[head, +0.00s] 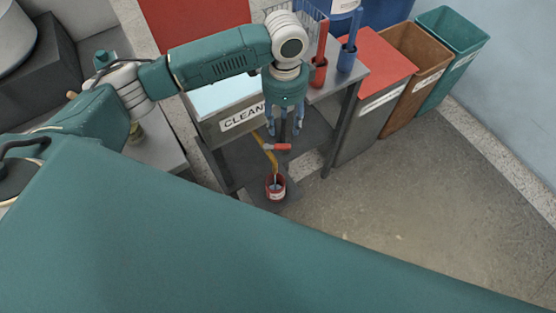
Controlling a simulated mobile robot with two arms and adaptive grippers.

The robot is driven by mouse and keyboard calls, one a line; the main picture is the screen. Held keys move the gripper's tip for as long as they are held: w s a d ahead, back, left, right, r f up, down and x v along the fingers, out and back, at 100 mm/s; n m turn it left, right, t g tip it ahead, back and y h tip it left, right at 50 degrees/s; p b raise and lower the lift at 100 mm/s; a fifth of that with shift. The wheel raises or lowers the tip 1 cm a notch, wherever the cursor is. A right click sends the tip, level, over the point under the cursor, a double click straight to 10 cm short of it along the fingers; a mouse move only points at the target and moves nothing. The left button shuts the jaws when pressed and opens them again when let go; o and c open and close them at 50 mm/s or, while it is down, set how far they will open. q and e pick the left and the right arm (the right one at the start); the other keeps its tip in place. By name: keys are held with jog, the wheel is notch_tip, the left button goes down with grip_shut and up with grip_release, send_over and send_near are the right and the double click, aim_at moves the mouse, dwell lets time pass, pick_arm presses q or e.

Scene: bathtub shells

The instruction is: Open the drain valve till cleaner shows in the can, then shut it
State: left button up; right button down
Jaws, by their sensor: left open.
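The cleaner tank (205,131), a grey box labelled "CLEAN…" with pale blue liquid inside, stands on a dark metal stand. A yellow drain pipe (272,160) comes from its front and bends down. The valve's red handle (282,147) lies crosswise to the pipe's lower run. A small red can (275,193) stands below the spout on the lower shelf. A small bluish patch shows in its mouth; whether it is pooled cleaner or a stream is too small to tell. My left gripper (284,131) is open, pointing down just above the handle. My right gripper is not in view.
Red (319,72) and blue (347,58) upright holders stand on the stand's top, right of my left gripper. Grey (372,110), brown (416,55) and green (452,50) bins line the right side. The floor (420,200) at right is clear.

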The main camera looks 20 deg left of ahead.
aim_at(280, 147)
pick_arm(q)
jog(key=f, duration=1.1)
jog(key=shift+s+a+b, duration=0.3)
jog(key=shift+a+b, duration=0.05)
jog(key=shift+b, duration=0.05)
grip_shut()
